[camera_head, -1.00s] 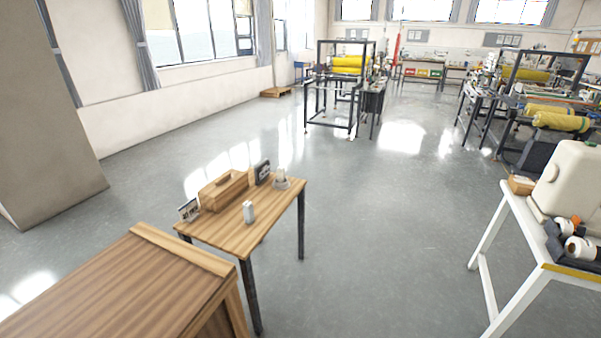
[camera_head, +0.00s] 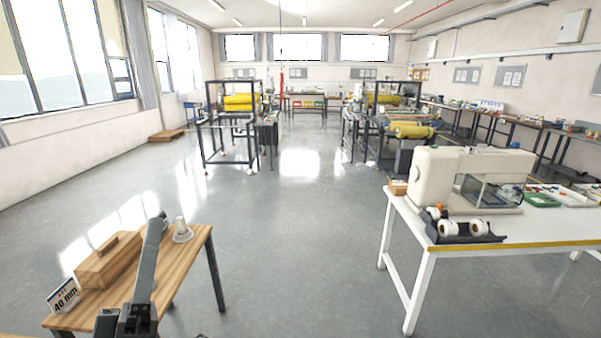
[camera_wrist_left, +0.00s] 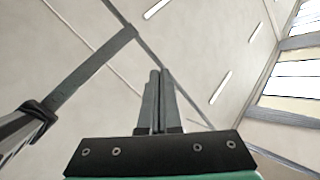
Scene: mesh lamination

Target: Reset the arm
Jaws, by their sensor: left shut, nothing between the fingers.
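My left gripper (camera_head: 157,222) rises from the bottom left of the head view, in front of the small wooden table. In the left wrist view its two grey fingers (camera_wrist_left: 158,76) lie side by side, shut, with nothing between them. They point up toward the pale ceiling and its lights. My right gripper is not in view.
The small table (camera_head: 196,251) holds a wooden box (camera_head: 108,262), a "40 mm" sign (camera_head: 63,296) and a grey cone-like piece (camera_head: 181,231). A white table (camera_head: 400,272) with a cream machine (camera_head: 440,172) stands at right. Open grey floor (camera_head: 290,235) lies between the tables.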

